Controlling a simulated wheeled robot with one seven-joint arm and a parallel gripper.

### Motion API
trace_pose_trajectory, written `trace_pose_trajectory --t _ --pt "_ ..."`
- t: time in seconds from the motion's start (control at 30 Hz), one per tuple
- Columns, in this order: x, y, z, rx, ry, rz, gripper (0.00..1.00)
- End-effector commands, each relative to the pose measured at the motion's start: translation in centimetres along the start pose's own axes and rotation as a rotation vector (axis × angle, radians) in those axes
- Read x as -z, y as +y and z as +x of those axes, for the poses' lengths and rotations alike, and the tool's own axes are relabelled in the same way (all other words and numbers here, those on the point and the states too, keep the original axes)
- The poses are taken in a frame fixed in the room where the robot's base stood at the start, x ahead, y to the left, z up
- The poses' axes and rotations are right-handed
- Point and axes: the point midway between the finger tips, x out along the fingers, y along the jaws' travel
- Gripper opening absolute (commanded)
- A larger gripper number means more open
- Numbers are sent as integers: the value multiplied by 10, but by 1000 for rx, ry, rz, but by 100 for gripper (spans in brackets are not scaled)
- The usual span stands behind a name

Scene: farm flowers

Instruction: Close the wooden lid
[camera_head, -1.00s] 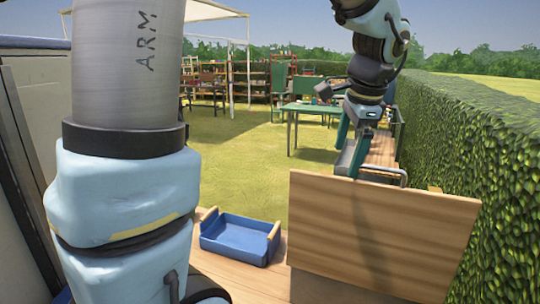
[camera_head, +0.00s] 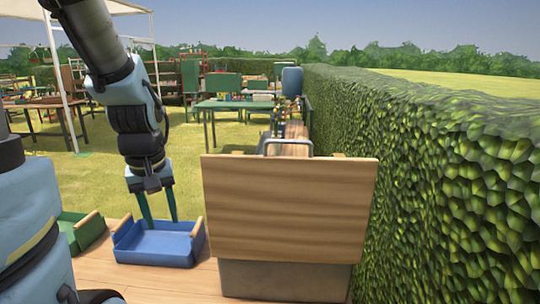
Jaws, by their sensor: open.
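The wooden lid (camera_head: 290,212) stands raised, close to upright, with its broad grained face toward me. Below it is the front of a grey box (camera_head: 285,280); the lid hides its opening. A metal handle (camera_head: 288,143) shows just behind the lid's top edge. My gripper (camera_head: 159,218) is to the left of the lid, pointing down with its two teal fingers apart and nothing between them. The fingertips overlap the blue tray in the picture; I cannot tell whether they touch it. The gripper is clear of the lid.
The blue tray (camera_head: 155,257) sits on the wooden tabletop (camera_head: 160,285), with a green tray (camera_head: 78,230) to its left. A tall hedge (camera_head: 430,190) runs close along the right side. A green table (camera_head: 235,107) stands farther back on open grass.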

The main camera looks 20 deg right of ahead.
Motion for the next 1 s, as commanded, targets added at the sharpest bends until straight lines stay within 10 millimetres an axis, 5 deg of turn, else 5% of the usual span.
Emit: trace_pose_trajectory --t 0.2,0.4,0.6,0.8,1.0 --pt "19 87 -40 -37 50 -275 21" --pt "11 162 -92 -93 81 -567 0" --pt "-15 220 -147 -165 89 -852 0" --pt "-35 246 -181 -212 79 -1034 0" --pt "-38 250 -183 -218 75 -1079 0"
